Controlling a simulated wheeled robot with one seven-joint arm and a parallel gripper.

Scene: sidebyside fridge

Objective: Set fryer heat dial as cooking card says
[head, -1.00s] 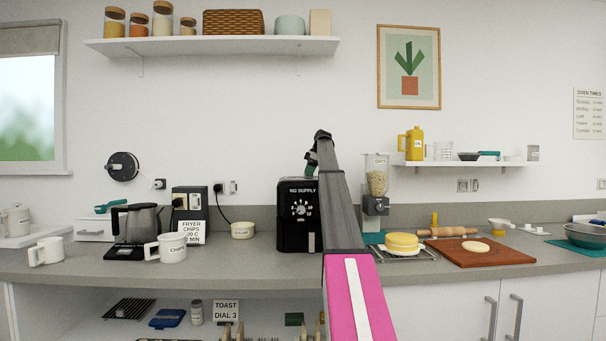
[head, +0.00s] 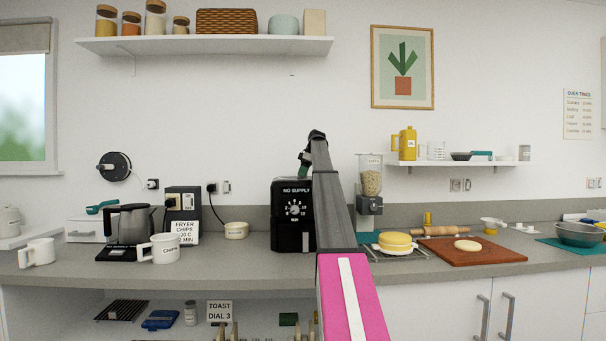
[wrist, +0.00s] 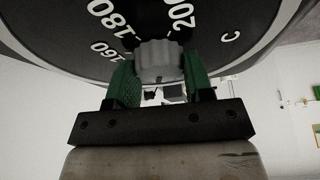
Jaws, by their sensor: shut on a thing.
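The fryer (head: 281,225) is a black box on the counter with a "NO SUPPLY" display. A small numbered dial (head: 294,209) is on its front. My gripper (wrist: 157,80) has green fingers shut on a grey ribbed knob (wrist: 158,60) in the wrist view. The black dial face (wrist: 65,30) behind it reads 160, 180, 200 and C. I cannot tell where the knob points. In the head view my arm hides this dial. The cooking card (head: 185,227) reads "FRYER CHIPS"; its lower lines are partly covered by the white chips mug (head: 165,250).
A plug (head: 212,187) with a black cord is at the wall.

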